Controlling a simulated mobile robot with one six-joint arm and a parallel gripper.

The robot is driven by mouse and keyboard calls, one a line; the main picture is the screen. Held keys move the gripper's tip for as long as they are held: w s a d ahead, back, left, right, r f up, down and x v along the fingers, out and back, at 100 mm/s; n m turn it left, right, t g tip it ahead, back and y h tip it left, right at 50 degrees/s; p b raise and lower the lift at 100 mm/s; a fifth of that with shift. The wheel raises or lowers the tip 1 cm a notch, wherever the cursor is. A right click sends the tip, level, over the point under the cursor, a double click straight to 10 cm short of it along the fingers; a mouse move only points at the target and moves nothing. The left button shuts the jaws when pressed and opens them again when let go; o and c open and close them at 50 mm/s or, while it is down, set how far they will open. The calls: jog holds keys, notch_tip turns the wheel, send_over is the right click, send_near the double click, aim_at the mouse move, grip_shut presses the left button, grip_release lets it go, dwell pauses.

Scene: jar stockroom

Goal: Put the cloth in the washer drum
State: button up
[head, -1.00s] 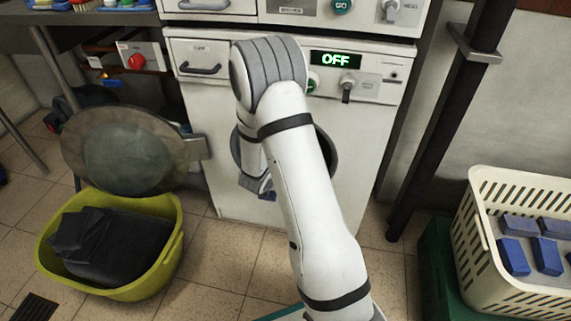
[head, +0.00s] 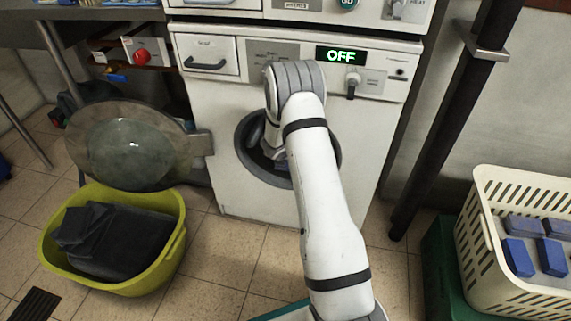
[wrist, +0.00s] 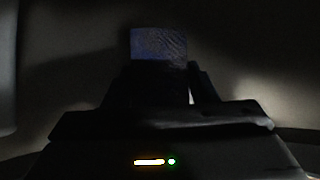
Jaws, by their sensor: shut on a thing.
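The washer (head: 230,190) stands with its round door (head: 125,148) swung open to the left. My arm reaches into the drum opening (head: 245,160), and my gripper is hidden from the head view there. In the wrist view my gripper (wrist: 160,66) is dark and shut on a blue piece of woven-looking cloth (wrist: 158,44), which sticks out past the fingertips. Dim, smooth curved grey walls of the drum (wrist: 235,55) surround it. I cannot tell whether the cloth touches the drum wall.
A yellow-green tub (head: 165,265) with dark folded cloth (head: 115,240) sits below the open door. A cream basket (head: 485,245) with several blue pieces stands at right on a green crate (head: 438,265). A black post (head: 440,130) rises beside the washer. The display reads OFF.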

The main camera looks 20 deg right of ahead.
notch_tip(320, 180, down, 4)
jog(key=shift+r+b, duration=0.1)
jog(key=shift+b, duration=0.75)
jog(key=shift+w+d, duration=0.1)
jog(key=shift+w, duration=0.1)
jog(key=shift+r, duration=0.1)
jog(key=shift+f, duration=0.25)
jog(key=o, duration=0.8)
jog(key=shift+c, duration=0.2)
jog(key=shift+s+r, duration=0.15)
jog(key=shift+r, duration=0.3)
jog(key=p+v, duration=0.3)
jog(key=v, duration=0.8)
jog(key=shift+s+a+r, duration=0.2)
jog(key=shift+a, duration=0.05)
